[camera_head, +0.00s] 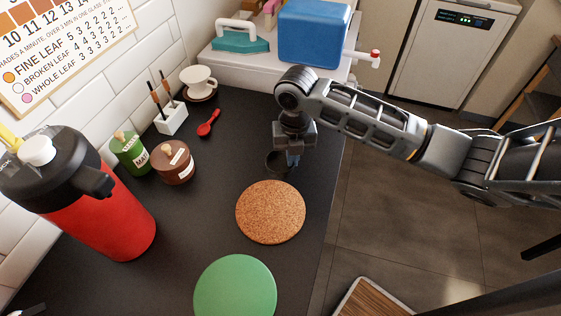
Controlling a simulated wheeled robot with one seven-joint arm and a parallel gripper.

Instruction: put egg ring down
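A small dark ring (277,163), which looks like the egg ring, is over the dark counter near its right edge. It is just behind the cork mat in the picture. My gripper (293,150) points down at it, and a small blue piece shows between the fingers, beside the ring's right side. The fingers look closed on this piece, which seems to be the ring's handle. The fingertips are small and partly hidden. I cannot tell whether the ring touches the counter.
A round cork mat (270,212) and a green disc (235,288) lie in front. A blue container (313,35) is behind. No hob shows.

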